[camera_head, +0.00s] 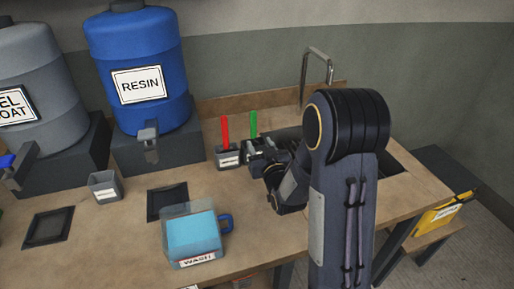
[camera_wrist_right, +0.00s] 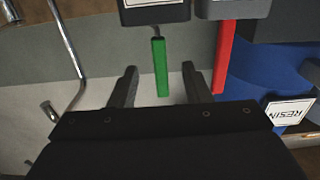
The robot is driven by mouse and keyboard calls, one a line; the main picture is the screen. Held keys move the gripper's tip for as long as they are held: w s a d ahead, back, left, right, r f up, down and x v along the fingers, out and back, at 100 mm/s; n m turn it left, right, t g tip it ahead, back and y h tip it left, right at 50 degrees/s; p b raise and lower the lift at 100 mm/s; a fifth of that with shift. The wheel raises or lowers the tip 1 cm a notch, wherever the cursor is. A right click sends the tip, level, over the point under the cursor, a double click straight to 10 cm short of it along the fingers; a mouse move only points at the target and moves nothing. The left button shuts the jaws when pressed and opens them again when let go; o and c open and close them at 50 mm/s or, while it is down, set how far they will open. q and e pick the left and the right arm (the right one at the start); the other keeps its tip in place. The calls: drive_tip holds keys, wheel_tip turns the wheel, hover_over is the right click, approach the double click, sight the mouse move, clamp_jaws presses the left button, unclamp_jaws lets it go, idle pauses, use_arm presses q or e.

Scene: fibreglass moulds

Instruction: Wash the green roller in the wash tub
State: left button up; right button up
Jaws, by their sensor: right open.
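The green roller (camera_head: 253,124) stands upright in a dark holder at the back of the bench; only its green handle clearly shows. In the right wrist view the green handle (camera_wrist_right: 160,66) lies between the fingertip lines of my right gripper (camera_wrist_right: 158,76), with gaps on both sides. My right gripper (camera_head: 258,150) is open beside the roller's holder in the head view, partly hidden by my arm. The wash tub (camera_head: 195,257) is a clear box of blue liquid labelled WASH, at the bench front. My left gripper is not in view.
A red-handled tool (camera_head: 225,130) stands in a labelled holder (camera_head: 228,160) just left of the green roller. The blue resin drum (camera_head: 140,50) and a grey drum (camera_head: 40,75) stand behind. A small grey cup (camera_head: 105,188) and dark square trays (camera_head: 48,228) are on the left.

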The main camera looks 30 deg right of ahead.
sight(254, 133)
drive_tip(key=p+x, duration=0.2)
drive_tip(key=x, duration=0.5)
drive_tip(key=shift+w+d, duration=0.1)
drive_tip(key=shift+w, duration=0.25)
clamp_jaws()
drive_tip(key=shift+r+p, duration=2.6)
drive_tip(key=shift+r, duration=2.95)
